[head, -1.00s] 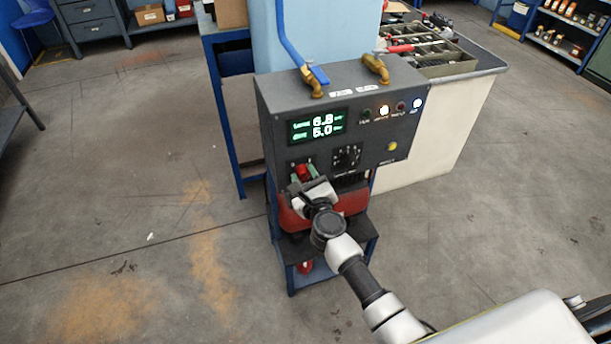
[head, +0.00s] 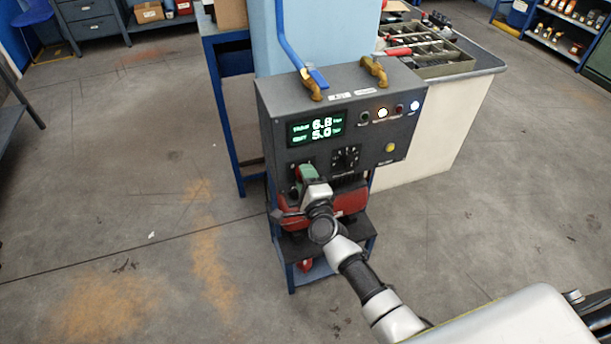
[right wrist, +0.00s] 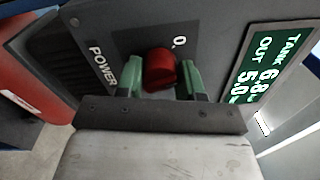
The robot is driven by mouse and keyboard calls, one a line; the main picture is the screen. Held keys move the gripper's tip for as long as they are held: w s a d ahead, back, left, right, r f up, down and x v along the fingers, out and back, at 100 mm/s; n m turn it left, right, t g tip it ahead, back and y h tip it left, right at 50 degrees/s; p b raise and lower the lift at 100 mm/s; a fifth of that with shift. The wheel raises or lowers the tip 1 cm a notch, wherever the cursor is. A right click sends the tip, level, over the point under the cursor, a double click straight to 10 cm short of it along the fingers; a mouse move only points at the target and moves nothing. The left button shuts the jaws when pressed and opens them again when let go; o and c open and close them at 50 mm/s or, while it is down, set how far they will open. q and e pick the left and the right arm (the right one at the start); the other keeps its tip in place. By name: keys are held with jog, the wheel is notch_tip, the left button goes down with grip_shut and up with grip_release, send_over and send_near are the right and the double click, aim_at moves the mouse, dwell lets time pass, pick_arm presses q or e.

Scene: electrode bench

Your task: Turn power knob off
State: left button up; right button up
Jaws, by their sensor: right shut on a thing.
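The red power knob (right wrist: 160,70) is on the dark front panel of the machine (head: 290,112), beside the printed word POWER and a "0" mark. My right gripper (right wrist: 160,82) is shut on the knob, with one green finger on each side of it in the right wrist view. In the head view my right gripper (head: 307,176) is at the lower left of the panel and mostly hides the knob. A green display on the panel reads about 6.8 and 5.0. My left gripper is not in view.
A black dial (head: 345,158) sits right of the knob and a yellow button (head: 390,147) further right. A lit white lamp (head: 383,113) is among the panel lamps. A blue-handled brass valve (head: 313,80) stands on top. The floor to the left is clear.

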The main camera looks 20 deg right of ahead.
jog(key=n+p, duration=0.1)
jog(key=n, duration=0.5)
jog(key=shift+s+f, duration=0.1)
jog(key=shift+f, duration=0.05)
jog(key=shift+n, duration=0.3)
jog(key=o, duration=0.9)
jog(key=s, duration=1)
jog(key=shift+s+d+f, duration=0.15)
jog(key=shift+s+d, duration=0.05)
jog(key=shift+s, duration=0.15)
